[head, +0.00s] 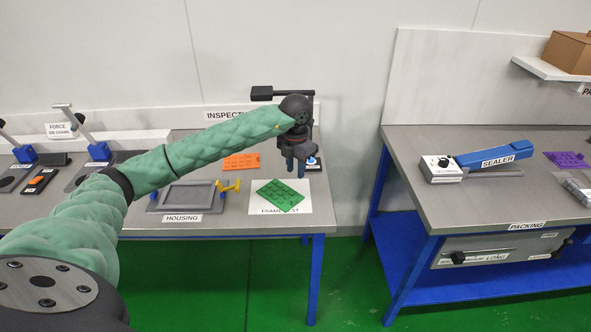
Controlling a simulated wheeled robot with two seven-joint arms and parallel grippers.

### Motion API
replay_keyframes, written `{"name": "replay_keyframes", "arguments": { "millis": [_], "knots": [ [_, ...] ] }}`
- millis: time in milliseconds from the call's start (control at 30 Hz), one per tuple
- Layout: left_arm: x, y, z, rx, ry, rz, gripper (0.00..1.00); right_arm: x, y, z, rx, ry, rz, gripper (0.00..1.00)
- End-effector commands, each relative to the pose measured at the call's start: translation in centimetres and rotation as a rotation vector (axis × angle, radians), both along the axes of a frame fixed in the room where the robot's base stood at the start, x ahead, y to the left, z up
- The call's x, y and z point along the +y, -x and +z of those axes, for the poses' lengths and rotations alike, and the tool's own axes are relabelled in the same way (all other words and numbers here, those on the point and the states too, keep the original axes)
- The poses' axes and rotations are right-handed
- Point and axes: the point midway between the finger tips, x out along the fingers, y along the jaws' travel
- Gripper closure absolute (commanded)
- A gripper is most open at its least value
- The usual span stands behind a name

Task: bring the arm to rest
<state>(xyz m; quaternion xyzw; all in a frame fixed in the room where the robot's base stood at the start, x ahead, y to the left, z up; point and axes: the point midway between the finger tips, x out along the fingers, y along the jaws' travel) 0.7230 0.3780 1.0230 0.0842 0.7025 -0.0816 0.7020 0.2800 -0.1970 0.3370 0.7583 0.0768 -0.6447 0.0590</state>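My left arm, in a green sleeve, reaches in from the left of the head view over the inspection bench (275,228). My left gripper (296,170) points down above the back right part of that bench. Its two dark fingers look apart, with nothing seen between them. It is behind and above a green plate with raised shapes (280,195), which lies on a white labelled sheet (300,209). The gripper partly hides a small device with a blue top (313,163). My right gripper is not in view.
A black arm-like fixture (283,94) stands behind the gripper. At right, a packing bench (480,208) holds a sealer (492,155). Green floor (345,270) separates the benches.

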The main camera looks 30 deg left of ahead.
Motion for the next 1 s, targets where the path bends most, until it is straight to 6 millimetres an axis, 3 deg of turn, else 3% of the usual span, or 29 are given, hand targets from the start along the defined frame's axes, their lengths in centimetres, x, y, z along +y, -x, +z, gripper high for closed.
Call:
{"name": "replay_keyframes", "arguments": {
  "millis": [667, 767, 833, 1000],
  "knots": [
    [-0.3, 0.1, 0.3, -0.001, 0.008, -0.004, 0.70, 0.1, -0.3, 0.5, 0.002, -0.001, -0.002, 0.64],
    [-2.1, 0.3, -0.4, -0.011, 0.066, -0.026, 0.70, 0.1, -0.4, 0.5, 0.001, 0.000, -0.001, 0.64],
    [-4.7, 0.6, -1.3, -0.022, 0.151, -0.053, 0.70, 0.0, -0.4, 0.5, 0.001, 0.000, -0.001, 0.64],
    [-14.3, 2.5, -2.9, -0.075, 0.496, -0.118, 0.70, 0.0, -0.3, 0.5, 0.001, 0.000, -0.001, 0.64]
  ]
}}
